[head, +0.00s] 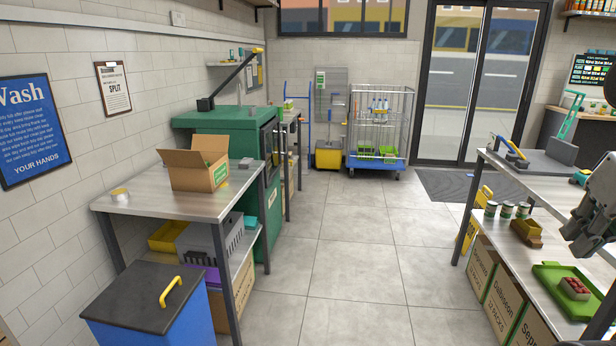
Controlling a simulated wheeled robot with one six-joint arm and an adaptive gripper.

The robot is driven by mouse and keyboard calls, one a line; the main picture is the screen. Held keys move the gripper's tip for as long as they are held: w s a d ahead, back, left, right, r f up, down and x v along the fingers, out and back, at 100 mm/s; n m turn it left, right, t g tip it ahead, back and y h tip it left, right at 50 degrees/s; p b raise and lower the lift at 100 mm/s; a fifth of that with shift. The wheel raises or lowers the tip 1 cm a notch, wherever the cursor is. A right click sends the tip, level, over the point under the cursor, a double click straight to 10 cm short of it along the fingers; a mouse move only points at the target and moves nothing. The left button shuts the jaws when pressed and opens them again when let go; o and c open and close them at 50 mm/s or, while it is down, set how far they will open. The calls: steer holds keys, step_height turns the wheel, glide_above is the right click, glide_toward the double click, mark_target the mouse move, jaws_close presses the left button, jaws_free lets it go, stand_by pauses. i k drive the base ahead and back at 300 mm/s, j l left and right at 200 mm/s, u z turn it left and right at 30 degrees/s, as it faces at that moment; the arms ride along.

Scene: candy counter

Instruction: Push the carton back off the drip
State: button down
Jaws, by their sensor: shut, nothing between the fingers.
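An open cardboard carton (197,166) with raised flaps and a green label stands on the steel table (140,203) at the left. Lettered cartons (503,300) stand under the right-hand bench. I cannot tell which carton the task means, and I cannot make out a drip. My gripper (578,238) is at the right edge, over the right-hand bench and far from the open carton. It is shut and holds nothing. It is partly cut off by the picture's edge.
On the right-hand bench (530,262) are a green tray (552,281), several small tins (506,209) and a brown scoop-like container (527,231). A blue bin (150,318) stands front left. A yellow floor sign (468,236) stands by the bench. The tiled floor between is clear.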

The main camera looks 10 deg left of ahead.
mark_target(203, 181)
steer(key=i+u, duration=0.15)
steer(key=i, duration=0.35)
steer(key=i+l+u, duration=0.15)
steer(key=i, duration=0.35)
steer(key=i+l+u, duration=0.2)
steer(key=i, duration=0.25)
steer(key=i+j+u, duration=0.1)
steer(key=i+u, duration=0.55)
steer(key=u, duration=0.2)
steer(key=i+l+u, duration=0.15)
steer(key=i+u, duration=0.3)
steer(key=i+l+u, duration=0.2)
steer(key=u, duration=0.25)
